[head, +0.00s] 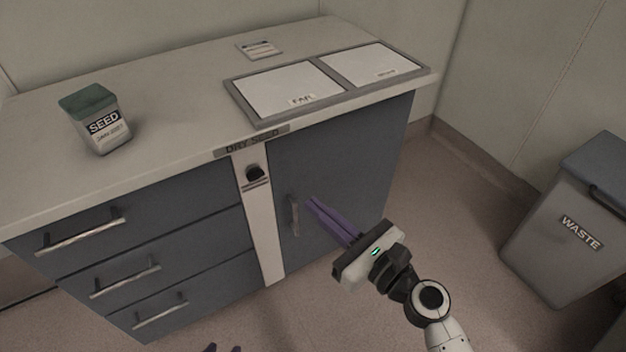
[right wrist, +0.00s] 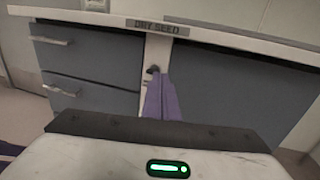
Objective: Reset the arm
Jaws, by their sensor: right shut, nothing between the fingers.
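My right gripper (head: 312,204) reaches in from the lower right, in front of the dry seed cabinet (head: 345,150). Its purple fingers are shut together with nothing between them, and in the head view their tips lie just right of the door handle (head: 294,215). The fingers also show in the right wrist view (right wrist: 163,98), over the pale strip below the DRY SEED label.
A seed container (head: 97,120) with a green lid stands on the counter's left. A grey-framed tray with two white panels (head: 235,88) and a small label plate (head: 260,49) lie on the counter. Drawers with handles (head: 80,232) are at left. A waste bin (head: 560,250) stands at right; floor between is clear.

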